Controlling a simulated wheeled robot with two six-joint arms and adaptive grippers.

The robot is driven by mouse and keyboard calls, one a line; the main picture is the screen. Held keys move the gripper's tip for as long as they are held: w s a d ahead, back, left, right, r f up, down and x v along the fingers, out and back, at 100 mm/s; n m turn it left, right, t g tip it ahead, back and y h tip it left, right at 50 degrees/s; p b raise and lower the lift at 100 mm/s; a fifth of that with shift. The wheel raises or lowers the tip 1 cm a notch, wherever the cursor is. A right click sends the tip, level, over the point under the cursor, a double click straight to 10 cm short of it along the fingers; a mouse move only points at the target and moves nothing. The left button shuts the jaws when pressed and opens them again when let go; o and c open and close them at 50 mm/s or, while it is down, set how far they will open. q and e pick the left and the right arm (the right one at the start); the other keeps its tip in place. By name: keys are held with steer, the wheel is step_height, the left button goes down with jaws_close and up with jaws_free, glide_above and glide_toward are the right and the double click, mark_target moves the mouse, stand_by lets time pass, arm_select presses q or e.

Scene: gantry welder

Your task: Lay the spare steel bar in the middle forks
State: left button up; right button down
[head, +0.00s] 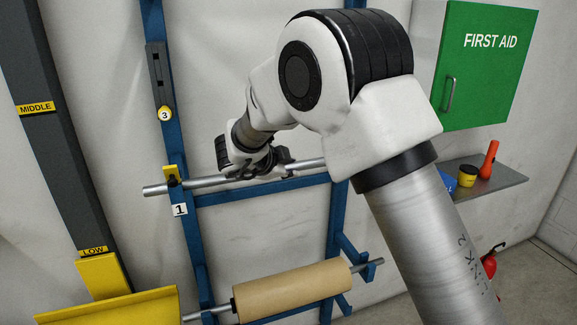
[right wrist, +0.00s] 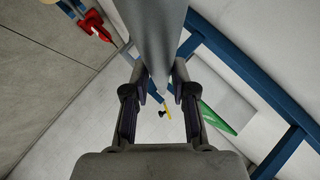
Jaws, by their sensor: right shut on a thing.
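The spare steel bar (head: 205,181) is a grey round rod, nearly level, in front of the blue rack (head: 262,190). My right gripper (head: 266,165) is shut on the bar between its ends; in the right wrist view the bar (right wrist: 157,40) runs between the fingers (right wrist: 160,100). Near its left end the bar crosses a yellow-marked fork (head: 172,172) at middle height, above a "1" tag (head: 180,210). I cannot tell whether it rests in that fork. The right-hand fork at that height is hidden behind my arm. My left gripper is not in view.
A brown roll (head: 290,290) on a rod sits in the lower forks. A dark post (head: 62,140) with MIDDLE and LOW labels and yellow parts (head: 105,278) stands left. A shelf (head: 490,190) and a green first aid cabinet (head: 484,65) are at right.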

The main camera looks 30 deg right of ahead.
steer(key=c, duration=0.9)
jaws_free()
steer(key=shift+o, duration=0.2)
steer(key=shift+s+f, duration=0.1)
